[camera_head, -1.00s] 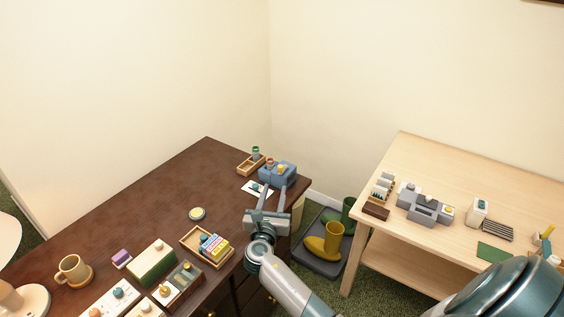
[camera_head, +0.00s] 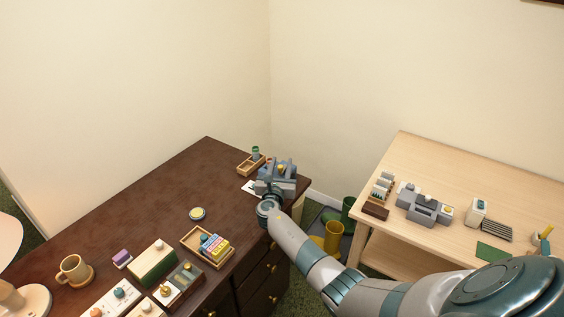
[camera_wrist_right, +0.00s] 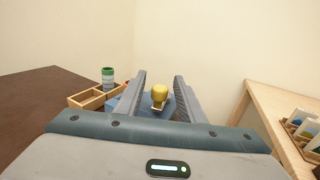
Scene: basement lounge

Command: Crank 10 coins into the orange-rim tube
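The blue coin machine (camera_head: 291,177) stands at the far right corner of the dark desk, largely covered by my right gripper (camera_head: 280,170). In the right wrist view its blue body (camera_wrist_right: 126,102) shows behind the fingers, and a yellow knob (camera_wrist_right: 159,94) stands between them. My right gripper (camera_wrist_right: 160,77) is open, with a finger on each side of the knob and gaps visible. A green-rimmed tube (camera_wrist_right: 108,76) stands at a wooden tray (camera_wrist_right: 92,98) left of the machine. My left gripper is not in view.
The dark desk (camera_head: 165,187) also holds a wooden box of colored blocks (camera_head: 190,236), a round tin (camera_head: 197,213) and a mug (camera_head: 72,269). A light wood table (camera_head: 430,165) with small devices stands right. Yellow boots (camera_head: 333,238) are on the floor between.

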